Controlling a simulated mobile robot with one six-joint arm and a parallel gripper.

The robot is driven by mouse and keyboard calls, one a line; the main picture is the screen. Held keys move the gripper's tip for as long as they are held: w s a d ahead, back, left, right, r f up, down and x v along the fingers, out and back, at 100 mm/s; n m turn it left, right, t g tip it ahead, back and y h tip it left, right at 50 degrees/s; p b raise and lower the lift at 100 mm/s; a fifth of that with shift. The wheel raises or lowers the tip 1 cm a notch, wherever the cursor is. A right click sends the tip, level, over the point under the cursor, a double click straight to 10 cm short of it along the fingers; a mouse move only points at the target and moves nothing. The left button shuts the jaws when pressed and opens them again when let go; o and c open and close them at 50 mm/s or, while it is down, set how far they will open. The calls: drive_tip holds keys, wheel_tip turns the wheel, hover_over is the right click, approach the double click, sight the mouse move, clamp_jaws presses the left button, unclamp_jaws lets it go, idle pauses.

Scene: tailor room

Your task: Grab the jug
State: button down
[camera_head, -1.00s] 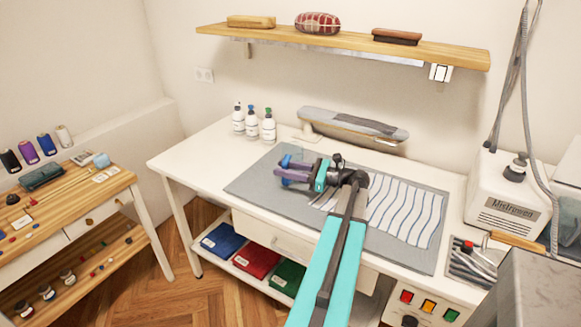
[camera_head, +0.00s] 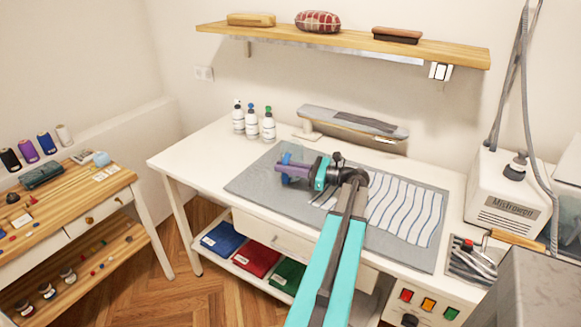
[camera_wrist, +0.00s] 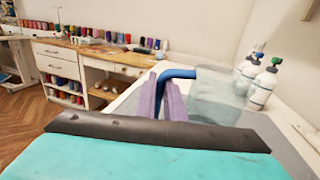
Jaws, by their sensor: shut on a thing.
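The jug has a clear, see-through body (camera_wrist: 222,97) and a blue handle (camera_wrist: 181,74). It stands on the grey mat (camera_head: 250,178) on the white table. In the head view the jug (camera_head: 293,152) is small and faint, partly behind my fingers. My gripper (camera_head: 281,171) has purple fingers, and they are shut on the jug's blue handle. In the wrist view the fingers (camera_wrist: 169,88) reach forward to the handle, with the jug body to their right. The jug's base is hard to make out.
Several white bottles (camera_head: 252,124) stand behind the jug. A sleeve board (camera_head: 352,124) is at the table's back. Striped cloth (camera_head: 405,209) lies on the mat to the right, near the steam unit (camera_head: 508,195). A wooden shelf (camera_head: 345,44) hangs above.

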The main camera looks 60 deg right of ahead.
sight(285, 161)
drive_tip(key=shift+r, duration=0.4)
drive_tip(key=shift+r+b, duration=0.5)
drive_tip(key=shift+r, duration=0.9)
drive_tip(key=s+a+r, duration=0.1)
drive_tip(key=s+a, duration=0.9)
drive_tip(key=a, duration=0.1)
drive_tip(key=shift+a+r+p, duration=0.25)
drive_tip(key=shift+a+p, duration=0.05)
drive_tip(key=shift+p, duration=0.15)
drive_tip(key=shift+s+a+p, duration=0.2)
drive_tip(key=shift+a+p, duration=0.05)
drive_tip(key=shift+p, duration=0.1)
drive_tip(key=shift+w, duration=0.15)
idle(0.8)
